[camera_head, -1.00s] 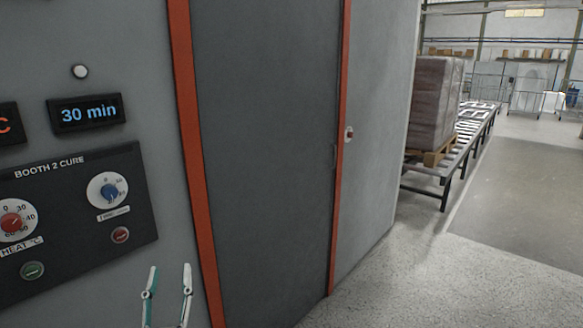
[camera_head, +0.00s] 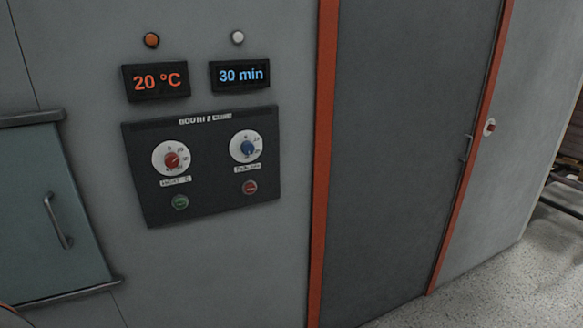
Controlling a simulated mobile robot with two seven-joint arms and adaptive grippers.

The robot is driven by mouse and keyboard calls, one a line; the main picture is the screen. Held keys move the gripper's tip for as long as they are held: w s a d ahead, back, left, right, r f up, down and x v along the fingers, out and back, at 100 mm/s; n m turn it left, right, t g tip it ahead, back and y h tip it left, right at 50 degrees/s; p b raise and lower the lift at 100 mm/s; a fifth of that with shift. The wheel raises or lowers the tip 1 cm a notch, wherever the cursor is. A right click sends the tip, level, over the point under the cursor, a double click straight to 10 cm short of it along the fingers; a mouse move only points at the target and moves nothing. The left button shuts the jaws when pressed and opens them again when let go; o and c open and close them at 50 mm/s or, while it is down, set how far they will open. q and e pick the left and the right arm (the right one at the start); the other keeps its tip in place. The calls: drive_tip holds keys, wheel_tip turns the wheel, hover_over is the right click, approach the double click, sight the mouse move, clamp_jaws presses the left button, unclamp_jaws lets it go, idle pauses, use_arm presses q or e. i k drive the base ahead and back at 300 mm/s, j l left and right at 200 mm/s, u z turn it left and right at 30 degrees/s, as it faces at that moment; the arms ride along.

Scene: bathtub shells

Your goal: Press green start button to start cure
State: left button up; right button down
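The green start button (camera_head: 180,202) sits at the lower left of the black control panel (camera_head: 215,212), under the red heat dial (camera_head: 172,158). A red button (camera_head: 249,187) is at the lower right, under the blue time dial (camera_head: 246,147). Above the panel, one display (camera_head: 156,81) reads 20 °C and another (camera_head: 240,75) reads 30 min. An orange lamp (camera_head: 151,40) and a white lamp (camera_head: 238,37) are above the displays. Neither gripper is in view now.
A grey booth door (camera_head: 412,150) with orange frame strips stands right of the panel. A teal hatch (camera_head: 50,215) with a bar handle (camera_head: 58,220) is at the left. Open floor (camera_head: 480,290) shows at the lower right.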

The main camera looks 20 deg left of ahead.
sight(180, 203)
drive_tip(key=u, duration=1.5)
